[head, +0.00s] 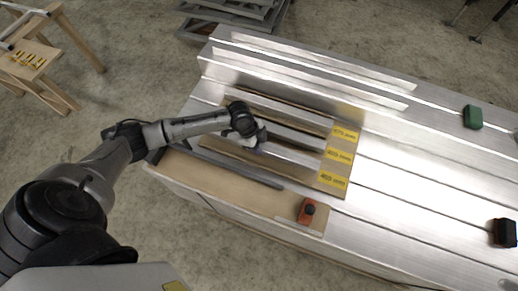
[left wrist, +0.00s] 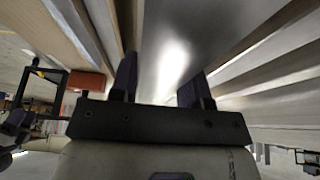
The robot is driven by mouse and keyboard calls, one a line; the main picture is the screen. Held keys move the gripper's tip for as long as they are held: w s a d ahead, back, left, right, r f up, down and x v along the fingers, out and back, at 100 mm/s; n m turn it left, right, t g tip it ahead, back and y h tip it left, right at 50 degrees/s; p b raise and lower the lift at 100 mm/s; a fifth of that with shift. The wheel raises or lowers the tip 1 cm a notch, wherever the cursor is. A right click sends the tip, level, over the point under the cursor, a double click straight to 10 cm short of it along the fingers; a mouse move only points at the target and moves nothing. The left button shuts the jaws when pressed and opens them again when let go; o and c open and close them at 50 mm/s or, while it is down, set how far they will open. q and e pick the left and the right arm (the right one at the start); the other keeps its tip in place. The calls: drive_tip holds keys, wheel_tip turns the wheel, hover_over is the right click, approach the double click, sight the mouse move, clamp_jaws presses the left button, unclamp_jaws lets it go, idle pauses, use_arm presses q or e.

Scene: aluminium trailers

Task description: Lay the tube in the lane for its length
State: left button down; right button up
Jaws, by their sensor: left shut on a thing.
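My left gripper (head: 258,137) is shut on the shiny metal tube, over the lane board on the trailer bed. In the left wrist view the tube (left wrist: 190,40) runs away between the two fingers (left wrist: 160,82). In the head view the gripper and wrist partly cover the tube, and I cannot tell whether it touches the lane floor. The lane board (head: 342,150) has several parallel lanes with dividers, and yellow length labels (head: 333,179) at their right ends. The label figures are too small to read surely.
A wooden tray (head: 230,183) lies along the near edge, with an orange-red block with a black knob (head: 307,211) at its right end. A green block (head: 472,117) and a black block (head: 504,232) stand at the right. The bed between is clear.

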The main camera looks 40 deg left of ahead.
use_arm(q)
drive_tip(key=shift+f+b, duration=0.75)
drive_tip(key=shift+f, duration=1.25)
drive_tip(key=c, duration=0.6)
unclamp_jaws()
drive_tip(key=shift+f, duration=0.15)
